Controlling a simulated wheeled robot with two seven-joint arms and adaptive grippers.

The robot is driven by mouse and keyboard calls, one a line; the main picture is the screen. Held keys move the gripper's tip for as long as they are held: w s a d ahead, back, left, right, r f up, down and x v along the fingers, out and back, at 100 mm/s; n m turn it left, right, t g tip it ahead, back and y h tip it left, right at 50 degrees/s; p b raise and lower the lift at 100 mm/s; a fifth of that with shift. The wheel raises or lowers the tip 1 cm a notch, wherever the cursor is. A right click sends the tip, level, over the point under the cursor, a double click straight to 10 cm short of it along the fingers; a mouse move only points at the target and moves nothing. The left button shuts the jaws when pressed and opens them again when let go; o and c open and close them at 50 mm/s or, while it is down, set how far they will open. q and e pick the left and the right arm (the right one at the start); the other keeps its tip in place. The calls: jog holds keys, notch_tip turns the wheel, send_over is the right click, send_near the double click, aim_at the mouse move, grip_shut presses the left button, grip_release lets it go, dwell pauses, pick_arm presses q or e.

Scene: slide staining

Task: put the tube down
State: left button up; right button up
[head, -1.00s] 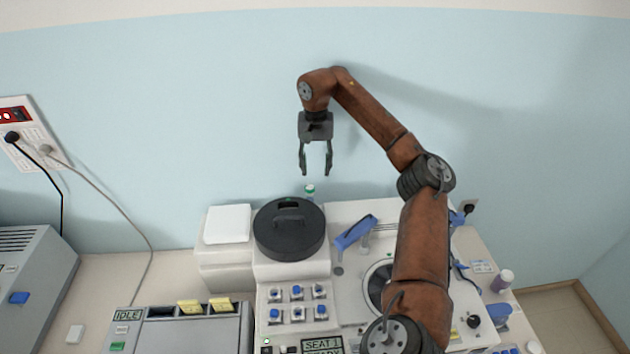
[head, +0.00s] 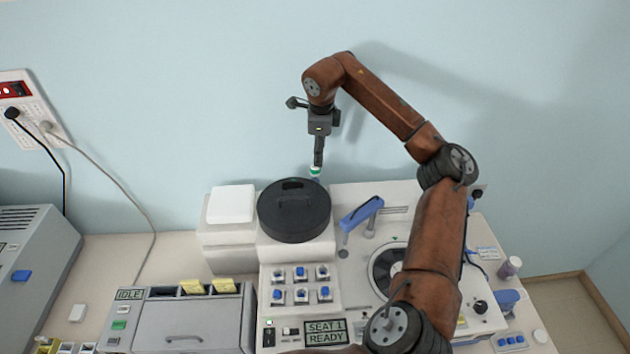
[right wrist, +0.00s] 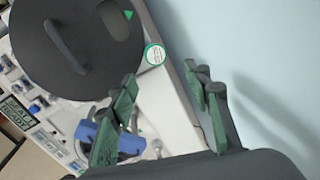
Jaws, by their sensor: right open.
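The tube shows as a green-and-white cap (head: 315,172) just behind the round black lid (head: 294,210) of the machine. Its body is mostly hidden behind the lid. In the right wrist view the cap is a white disc with a green ring (right wrist: 155,54), beside the lid's edge. My right gripper (head: 318,164) points down just above the cap, seen edge-on in the head view. In the wrist view its two green-padded fingers (right wrist: 165,85) are apart with nothing between them, and the cap lies beyond the fingertips. My left gripper is in neither view.
The white machine (head: 300,255) has blue switches, a blue lever (head: 361,213) and a display reading "SEAT 1 READY" (head: 325,333). A grey box (head: 185,320) marked IDLE stands left. The wall (head: 180,110) is close behind the tube.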

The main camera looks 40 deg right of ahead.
aim_at(315, 168)
jog(key=f+m, duration=0.2)
jog(key=m, duration=0.3)
jog(key=w+f+m+t, duration=0.1)
jog(key=f+m, duration=0.2)
jog(key=m, duration=0.2)
jog(key=f+m+h, duration=0.1)
jog(key=f+m, duration=0.2)
jog(key=m, duration=0.2)
jog(key=shift+w+f+m+t, duration=0.1)
jog(key=shift+w+m+t, duration=0.2)
jog(key=shift+w, duration=0.1)
jog(key=shift+w+d+f, duration=0.15)
jog(key=shift+w+f, duration=0.05)
jog(key=shift+f, duration=0.3)
jog(key=c, duration=1.2)
jog(key=shift+r, duration=0.2)
